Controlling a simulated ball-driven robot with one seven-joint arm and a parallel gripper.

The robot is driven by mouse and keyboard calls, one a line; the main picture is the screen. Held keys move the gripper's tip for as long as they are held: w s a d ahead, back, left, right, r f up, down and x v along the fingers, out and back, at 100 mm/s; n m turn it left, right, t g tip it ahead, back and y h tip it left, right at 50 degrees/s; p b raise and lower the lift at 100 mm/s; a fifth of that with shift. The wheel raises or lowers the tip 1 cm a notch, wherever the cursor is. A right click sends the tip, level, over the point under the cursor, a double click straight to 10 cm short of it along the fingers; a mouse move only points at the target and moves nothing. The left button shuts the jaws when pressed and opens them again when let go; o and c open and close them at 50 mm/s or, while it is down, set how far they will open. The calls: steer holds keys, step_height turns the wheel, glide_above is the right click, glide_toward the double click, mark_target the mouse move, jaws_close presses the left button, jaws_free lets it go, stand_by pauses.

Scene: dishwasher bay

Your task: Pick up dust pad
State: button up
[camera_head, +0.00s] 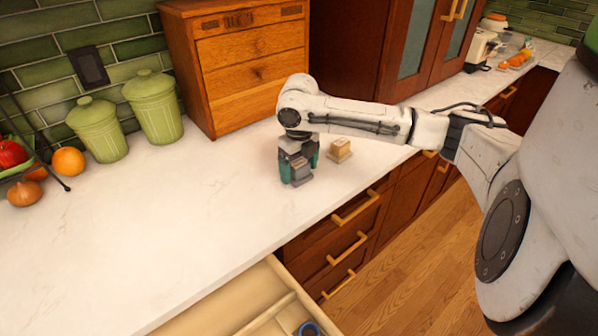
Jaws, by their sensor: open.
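My gripper (298,168) points down over the white counter, with its dark and teal fingers low near the surface. It is open. A small grey-brown block (301,173) shows at the fingers, partly hidden by them; I cannot tell whether they touch it. A small beige block (339,150) with a darker lower part sits on the counter just right of my gripper, apart from it. I cannot tell for sure which of the two blocks is the dust pad.
A wooden drawer chest (248,75) stands behind my gripper. Two green lidded canisters (155,108) and a fruit basket (15,165) are at the left. An open drawer (255,300) juts out below the counter's front edge.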

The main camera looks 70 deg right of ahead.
mark_target(300, 165)
steer(key=c, duration=0.9)
steer(key=shift+o, duration=0.2)
steer(key=shift+r, duration=0.4)
step_height(300, 165, up, 3)
steer(key=shift+s+f+b, duration=0.15)
steer(key=shift+b, duration=0.35)
steer(key=s+a+r+b, duration=0.1)
steer(key=s+a+r, duration=0.6)
steer(key=s+r, duration=0.2)
steer(key=s, duration=0.2)
steer(key=shift+s+a+r, duration=0.15)
steer(key=shift+s+r, duration=0.1)
steer(key=shift+s, duration=0.1)
